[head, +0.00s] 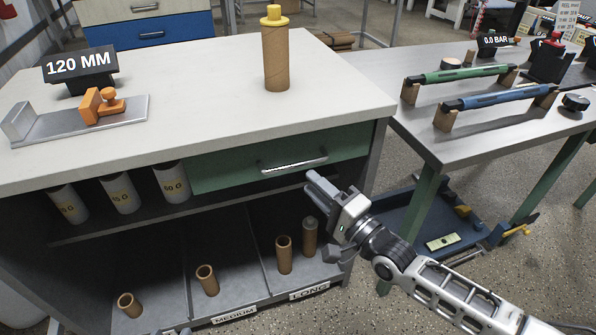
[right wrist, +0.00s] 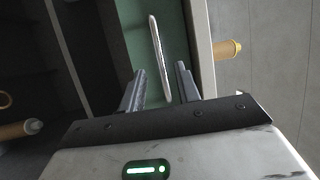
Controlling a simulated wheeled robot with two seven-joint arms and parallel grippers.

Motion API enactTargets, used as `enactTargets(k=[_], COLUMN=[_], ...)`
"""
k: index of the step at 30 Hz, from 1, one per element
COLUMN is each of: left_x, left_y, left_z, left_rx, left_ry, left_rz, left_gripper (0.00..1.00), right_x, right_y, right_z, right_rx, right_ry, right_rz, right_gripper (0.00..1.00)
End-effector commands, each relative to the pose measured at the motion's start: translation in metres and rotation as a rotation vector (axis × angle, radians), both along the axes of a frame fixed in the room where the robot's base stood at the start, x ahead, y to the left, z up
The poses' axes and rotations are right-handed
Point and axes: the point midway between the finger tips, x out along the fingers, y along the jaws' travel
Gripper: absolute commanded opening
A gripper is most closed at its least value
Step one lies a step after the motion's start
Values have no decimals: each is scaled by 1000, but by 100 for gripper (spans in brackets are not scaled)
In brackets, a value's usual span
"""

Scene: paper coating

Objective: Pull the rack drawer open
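The rack drawer (head: 230,173) has a green front under the worktop, and it looks closed. Its pale bar handle (head: 294,164) runs level across the front; in the right wrist view the handle (right wrist: 159,55) shows as an upright bar. My right gripper (head: 320,195) is to the right of and below the handle in the head view. In the right wrist view its fingers (right wrist: 160,85) are apart and empty, with the handle ahead in line with the gap. I see no contact. Only a small grey piece at the bottom edge may be my left gripper (head: 178,331).
On the worktop (head: 200,110) stand a capped brown tube (head: 276,55), an orange stamp-like tool (head: 101,105) and a 120 MM sign (head: 81,66). White rolls (head: 121,194) and brown tubes (head: 207,280) fill shelves around the drawer. A second table (head: 475,145) stands right.

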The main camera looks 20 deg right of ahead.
Motion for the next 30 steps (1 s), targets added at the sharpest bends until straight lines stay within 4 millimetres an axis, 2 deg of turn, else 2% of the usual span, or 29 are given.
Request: enactTargets(k=[3, 9, 21, 22, 25, 30], left_x=[0, 0, 3, 3, 3, 3], left_y=[-1, -3, -3, -3, -3, -3], left_z=[-5, -11, -12, -12, -11, -9], left_rx=[-2, -2, -1, -1, -1, -2], left_ry=[7, 21, 21, 21, 18, 13], left_rz=[-3, -9, -10, -10, -9, -9], left_gripper=[36, 36, 36, 36, 36, 36], right_x=[22, 44, 50, 50, 50, 50], right_y=[10, 21, 23, 23, 23, 23], right_z=[5, 8, 9, 9, 9, 9], right_rx=[1, -2, -1, -1, -2, -2], right_ry=[-4, -1, 0, 0, 0, 0], right_rz=[-1, 0, 0, 0, 0, 0], right_gripper=[33, 33, 33, 27, 0, 0])
